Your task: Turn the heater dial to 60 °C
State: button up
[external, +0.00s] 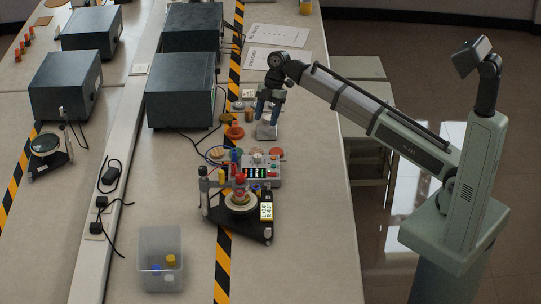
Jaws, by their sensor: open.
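My gripper (268,108) is open, with its fingers pointing down, above a pale block-like object (266,131) on the table. I cannot tell whether it touches that object. A control box (262,172) with coloured keys or lights stands in front of it, to the left of the arm. In front of that box is a dark three-cornered stand (226,219) with a round plate, a red-topped part and a small lit display (266,211). The heater dial and its marks are too small to make out, and so are the display's figures.
A clear bin (147,245) with blue, yellow and white pieces stands at the front. Dark boxes (180,98) line the table behind, with cables. Small round orange and brown pieces (234,131) lie near the gripper. The table's front right is clear.

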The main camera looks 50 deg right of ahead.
aim_at(258, 155)
jog(key=x, duration=1.3)
jog(key=shift+s+f, duration=0.1)
jog(key=shift+f, duration=0.25)
grip_shut()
